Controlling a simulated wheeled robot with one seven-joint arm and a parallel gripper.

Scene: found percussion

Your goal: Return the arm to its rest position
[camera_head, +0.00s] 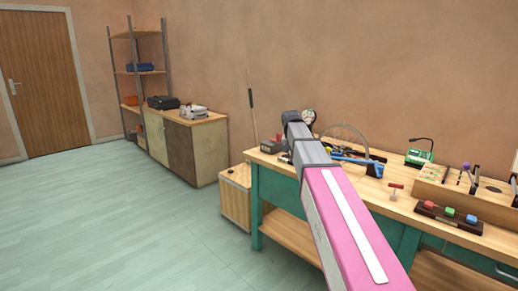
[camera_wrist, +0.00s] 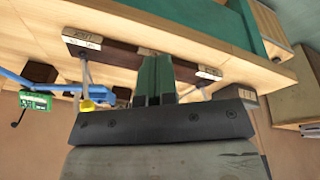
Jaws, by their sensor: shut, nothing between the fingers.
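My arm, with a long pink link, reaches out over the left end of the workbench (camera_head: 388,208) in the head view. Its grey far links end above the bench's back left part, and my gripper's fingers cannot be made out there. In the wrist view my gripper (camera_wrist: 158,78) shows as two dark fingers close together, shut, with nothing held. The fingers overlap a dark wooden bar (camera_wrist: 118,53) with pale labelled ends in that view. I cannot tell how far apart they are. The wrist view is turned over, with the bench edge at the top.
A blue tool (camera_head: 358,160), a green device (camera_head: 420,154) and a block with coloured buttons (camera_head: 449,214) stand on the bench. The green device also shows in the wrist view (camera_wrist: 35,101). A cabinet (camera_head: 207,151) and shelves stand further back. The floor (camera_head: 110,220) at left is clear.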

